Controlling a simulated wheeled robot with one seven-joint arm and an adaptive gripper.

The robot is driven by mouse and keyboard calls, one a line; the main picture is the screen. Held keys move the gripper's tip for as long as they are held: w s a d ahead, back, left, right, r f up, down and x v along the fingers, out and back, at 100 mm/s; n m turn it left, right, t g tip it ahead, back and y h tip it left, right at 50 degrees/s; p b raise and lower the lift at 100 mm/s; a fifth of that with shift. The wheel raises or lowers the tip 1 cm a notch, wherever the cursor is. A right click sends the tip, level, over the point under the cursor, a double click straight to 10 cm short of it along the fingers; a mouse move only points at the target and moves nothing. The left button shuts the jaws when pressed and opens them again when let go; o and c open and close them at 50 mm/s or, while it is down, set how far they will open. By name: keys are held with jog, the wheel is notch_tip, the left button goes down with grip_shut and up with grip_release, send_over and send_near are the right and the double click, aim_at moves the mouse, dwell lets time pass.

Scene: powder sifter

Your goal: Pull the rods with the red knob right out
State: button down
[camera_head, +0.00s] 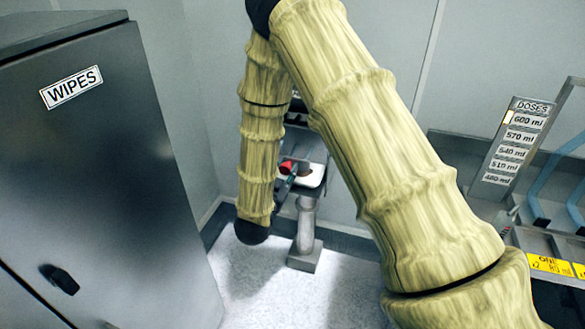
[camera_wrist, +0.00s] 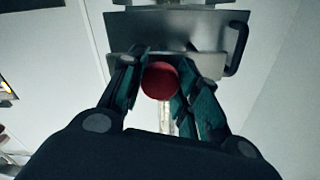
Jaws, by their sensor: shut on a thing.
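A red knob (camera_wrist: 160,81) sits between the fingers of my gripper (camera_wrist: 160,88) in the wrist view, and the gripper is shut on it. A pale rod (camera_wrist: 166,118) shows just below the knob. The metal sifter (camera_wrist: 180,32) with a dark side handle (camera_wrist: 238,48) lies beyond the fingers. In the head view the red knob (camera_head: 286,167) shows small beside my arm, in front of the sifter's pale tray (camera_head: 312,178) on its grey pedestal (camera_head: 306,225). My arm hides much of the sifter there, and I cannot tell how far the rod is out.
A dark cabinet labelled WIPES (camera_head: 100,180) stands close on the left. A DOSES board (camera_head: 518,140) and a bench with blue tubing (camera_head: 565,165) are on the right. Pale floor (camera_head: 340,285) lies open around the pedestal.

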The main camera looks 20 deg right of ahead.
jog(key=c, duration=1)
grip_release()
jog(key=shift+s, duration=0.1)
jog(key=shift+c, duration=0.2)
jog(key=shift+a, duration=0.1)
jog(key=shift+a, duration=0.1)
jog(key=v, duration=1.1)
jog(key=shift+s+a, duration=0.2)
jog(key=shift+s, duration=0.15)
